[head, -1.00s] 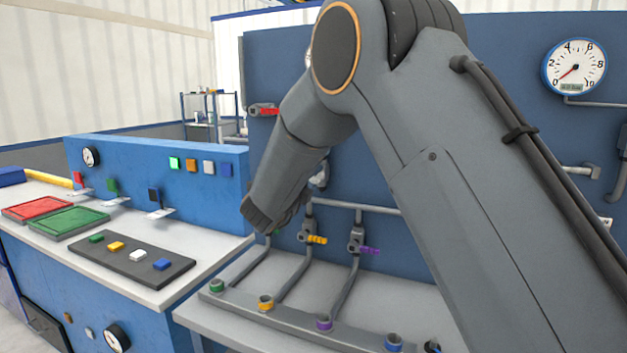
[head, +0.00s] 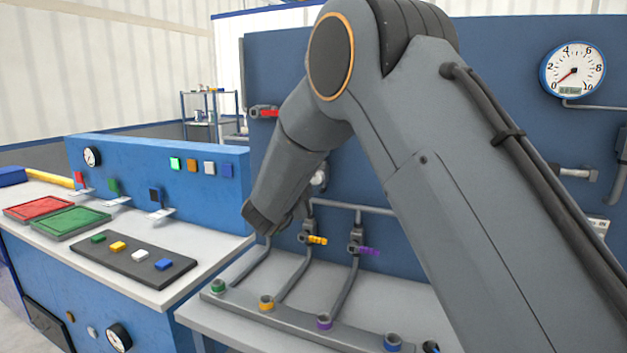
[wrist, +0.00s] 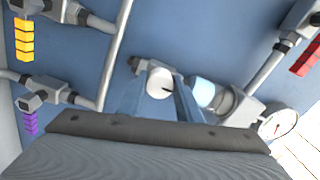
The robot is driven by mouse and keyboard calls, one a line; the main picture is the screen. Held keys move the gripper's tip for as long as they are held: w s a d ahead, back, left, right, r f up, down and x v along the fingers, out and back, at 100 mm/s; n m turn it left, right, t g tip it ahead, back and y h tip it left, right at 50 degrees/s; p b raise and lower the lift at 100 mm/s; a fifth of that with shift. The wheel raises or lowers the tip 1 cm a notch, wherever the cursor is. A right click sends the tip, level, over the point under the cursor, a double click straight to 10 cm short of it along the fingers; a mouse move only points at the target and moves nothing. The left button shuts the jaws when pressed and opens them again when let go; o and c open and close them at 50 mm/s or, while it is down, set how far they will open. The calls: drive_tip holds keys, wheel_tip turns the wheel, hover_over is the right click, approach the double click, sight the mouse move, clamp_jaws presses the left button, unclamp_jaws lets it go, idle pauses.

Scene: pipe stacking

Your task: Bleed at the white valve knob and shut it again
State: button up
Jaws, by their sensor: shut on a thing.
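The white valve knob (wrist: 160,84) shows in the wrist view as a round white face with a dark mark on its right side. My gripper (wrist: 160,92) has its two blue fingers on either side of it, shut on the knob. The knob sits on a grey fitting against the blue panel, beside a pale blue and grey cylindrical part (wrist: 208,94). In the head view my wrist hides the fingers, and I cannot make out the knob for certain.
Yellow (head: 316,240) and purple (head: 366,250) valve handles stand right of my wrist; a red handle (head: 268,113) is at the upper left. A small gauge (wrist: 278,122) is close by in the wrist view. Pipes run along the panel above the grey bench.

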drive_tip(key=shift+f, duration=0.1)
idle(0.3)
drive_tip(key=o, duration=1)
drive_tip(key=shift+o, duration=0.2)
drive_tip(key=shift+s, duration=0.1)
drive_tip(key=b+v, duration=0.1)
drive_tip(key=v, duration=0.6)
drive_tip(key=shift+s+a+b, duration=0.15)
drive_tip(key=shift+s+b, duration=0.2)
drive_tip(key=shift+b, duration=0.05)
